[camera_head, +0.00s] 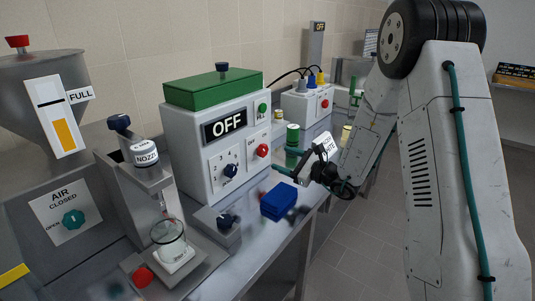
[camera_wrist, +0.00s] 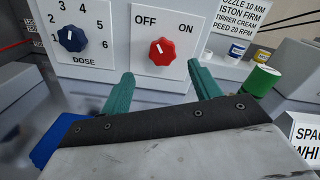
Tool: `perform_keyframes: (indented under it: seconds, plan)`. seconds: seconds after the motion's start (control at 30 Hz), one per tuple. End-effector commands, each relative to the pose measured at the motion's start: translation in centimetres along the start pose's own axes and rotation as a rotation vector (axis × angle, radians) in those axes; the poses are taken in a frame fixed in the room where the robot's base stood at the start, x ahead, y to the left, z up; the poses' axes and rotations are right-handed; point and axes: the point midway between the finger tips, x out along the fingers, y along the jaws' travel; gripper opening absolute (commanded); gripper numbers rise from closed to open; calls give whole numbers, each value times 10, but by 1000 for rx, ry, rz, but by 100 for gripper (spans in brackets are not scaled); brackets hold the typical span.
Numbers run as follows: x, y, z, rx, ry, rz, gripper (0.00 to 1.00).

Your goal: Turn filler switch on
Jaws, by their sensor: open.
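The filler is a light grey box (camera_head: 190,160) with a green lid and a black display (camera_head: 225,124) reading OFF. Its red switch knob (camera_head: 262,151) is on the front face. In the wrist view the red knob (camera_wrist: 162,51) sits between the labels OFF and ON, its white mark tilted up and left, towards OFF. My gripper (camera_wrist: 161,70) is open and empty, its teal fingers apart, one to each side below the knob, the knob centred between them. In the head view my gripper (camera_head: 277,161) is just right of the knob, apparently short of it.
A blue dose dial (camera_wrist: 72,38) is left of the knob. A blue box (camera_head: 279,201) lies on the bench below. A nozzle stand with a glass beaker (camera_head: 169,240) is at the left.

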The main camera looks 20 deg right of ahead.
Motion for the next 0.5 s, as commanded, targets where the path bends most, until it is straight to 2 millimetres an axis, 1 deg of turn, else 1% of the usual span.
perform_keyframes:
  seconds: [0.03,0.13,0.4,0.5]
  plan:
    - [2,-2,-4,6,4,-11,63]
    - [13,-3,-5,8,5,-16,63]
    - [57,-2,-5,7,3,-13,63]
    - [68,-3,-5,7,4,-14,63]
